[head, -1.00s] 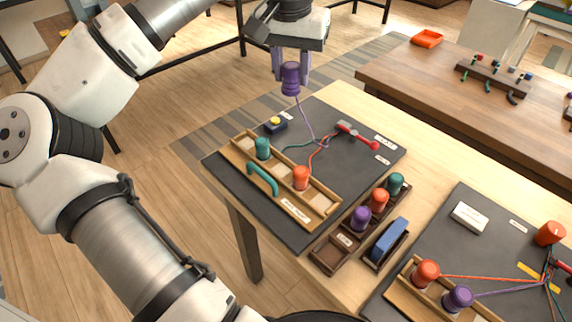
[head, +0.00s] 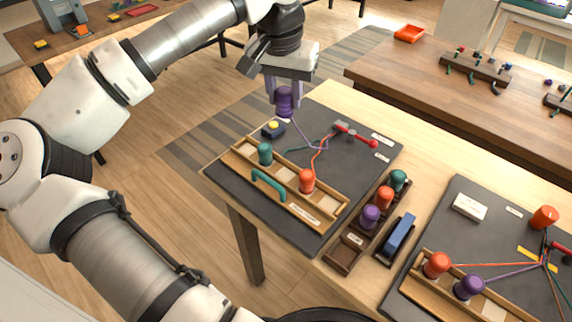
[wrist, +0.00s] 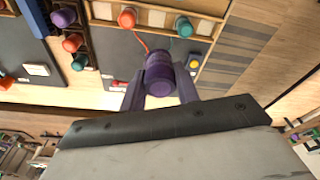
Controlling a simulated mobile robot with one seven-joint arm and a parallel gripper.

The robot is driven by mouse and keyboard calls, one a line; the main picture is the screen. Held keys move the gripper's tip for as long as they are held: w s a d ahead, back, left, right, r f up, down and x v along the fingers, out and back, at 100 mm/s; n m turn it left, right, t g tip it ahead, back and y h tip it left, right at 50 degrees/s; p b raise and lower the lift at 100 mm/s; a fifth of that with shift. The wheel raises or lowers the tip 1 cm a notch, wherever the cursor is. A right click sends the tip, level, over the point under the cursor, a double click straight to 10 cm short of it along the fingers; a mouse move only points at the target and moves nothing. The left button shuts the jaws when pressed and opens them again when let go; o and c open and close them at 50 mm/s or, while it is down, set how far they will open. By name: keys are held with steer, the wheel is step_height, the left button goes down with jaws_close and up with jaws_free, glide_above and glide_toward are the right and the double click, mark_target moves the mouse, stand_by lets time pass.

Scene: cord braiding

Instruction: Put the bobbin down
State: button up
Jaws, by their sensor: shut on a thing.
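My gripper (head: 285,99) is shut on a purple bobbin (head: 284,106) and holds it in the air over the far left corner of the dark mat (head: 240,191), near the yellow button (head: 273,128). The held bobbin also shows between the fingers in the wrist view (wrist: 160,75). A purple cord (head: 308,136) runs from it to the red-handled clamp (head: 355,134). A wooden rack (head: 237,162) on the mat holds a teal bobbin (head: 265,153) and an orange bobbin (head: 306,180), with bare pale squares beside them.
A teal handle (head: 267,184) arches at the rack's front. A compartment tray (head: 344,256) holds spare orange, purple and teal bobbins; a blue block (head: 399,233) lies beside it. A second mat at right holds another rack (head: 440,294) and a white box (head: 469,206).

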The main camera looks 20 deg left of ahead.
step_height(320, 180, down, 17)
steer(key=p, duration=0.2)
steer(key=shift+f+p, duration=0.1)
steer(key=shift+p, duration=0.3)
steer(key=shift+f, duration=0.35)
steer(key=shift+f+b, duration=0.4)
steer(key=shift+b, duration=0.2)
steer(key=o, duration=1)
steer(key=shift+r, duration=0.1)
